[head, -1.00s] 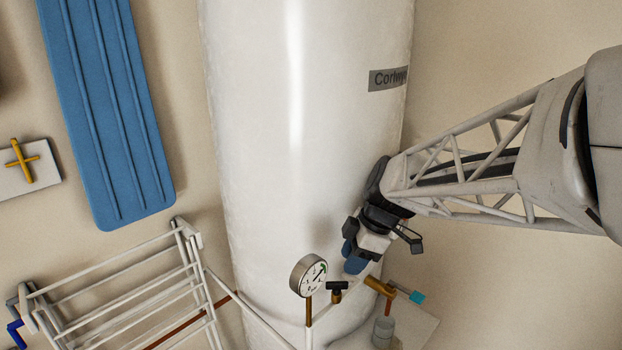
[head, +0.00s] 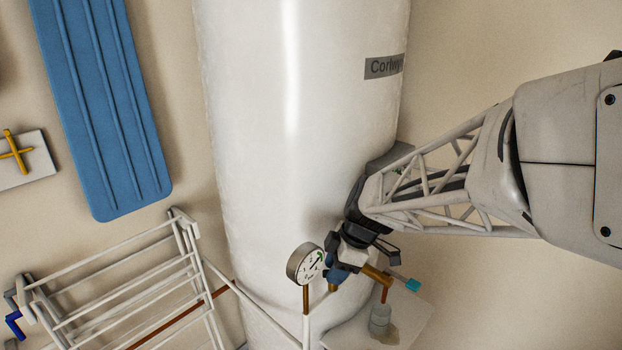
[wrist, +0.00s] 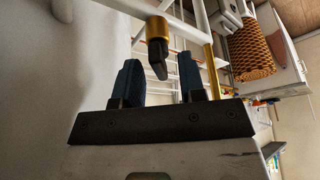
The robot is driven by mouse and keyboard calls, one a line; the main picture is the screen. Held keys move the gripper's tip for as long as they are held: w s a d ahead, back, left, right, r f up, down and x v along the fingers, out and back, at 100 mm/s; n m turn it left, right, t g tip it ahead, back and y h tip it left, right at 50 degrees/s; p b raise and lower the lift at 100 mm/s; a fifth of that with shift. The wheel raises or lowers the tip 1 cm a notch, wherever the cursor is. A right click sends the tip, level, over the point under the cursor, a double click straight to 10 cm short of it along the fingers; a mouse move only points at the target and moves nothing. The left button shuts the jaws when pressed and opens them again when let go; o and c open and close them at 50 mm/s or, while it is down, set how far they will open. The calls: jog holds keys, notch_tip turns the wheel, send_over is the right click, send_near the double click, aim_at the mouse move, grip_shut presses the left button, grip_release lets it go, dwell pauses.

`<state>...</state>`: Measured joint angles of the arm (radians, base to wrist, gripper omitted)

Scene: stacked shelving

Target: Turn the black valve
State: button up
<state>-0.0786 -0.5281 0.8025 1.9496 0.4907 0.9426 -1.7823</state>
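The black valve shows in the wrist view as a short dark handle (wrist: 158,62) hanging from a brass fitting (wrist: 157,28) on a white pipe. My gripper (wrist: 159,72) has its two blue fingers spread apart. The handle appears in the gap between the fingertips, but I cannot tell how deep it is between them. No contact is visible. In the head view my gripper (head: 338,272) is just right of the round gauge (head: 306,263) and hides the black handle. A bit of brass below the fingers (head: 333,287) shows there.
The large white tank (head: 300,130) stands close behind my gripper. A brass pipe piece (head: 376,273) with a teal handle (head: 411,284) is close on the right. A white rack (head: 125,285) stands at lower left. In the wrist view an orange mesh cylinder (wrist: 250,52) is at upper right.

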grip_shut()
jog(key=shift+s+f+m, duration=0.1)
jog(key=shift+m, duration=0.3)
jog(key=shift+m+t, duration=0.6)
jog(key=shift+m, duration=0.6)
jog(key=shift+s+f+m+t+h, duration=0.1)
jog(key=shift+m+t+h, duration=0.2)
jog(key=shift+m, duration=0.8)
jog(key=shift+m+t+h, duration=0.1)
jog(key=shift+m+t, duration=0.3)
jog(key=shift+m, duration=0.7)
grip_release()
jog(key=shift+r, duration=0.25)
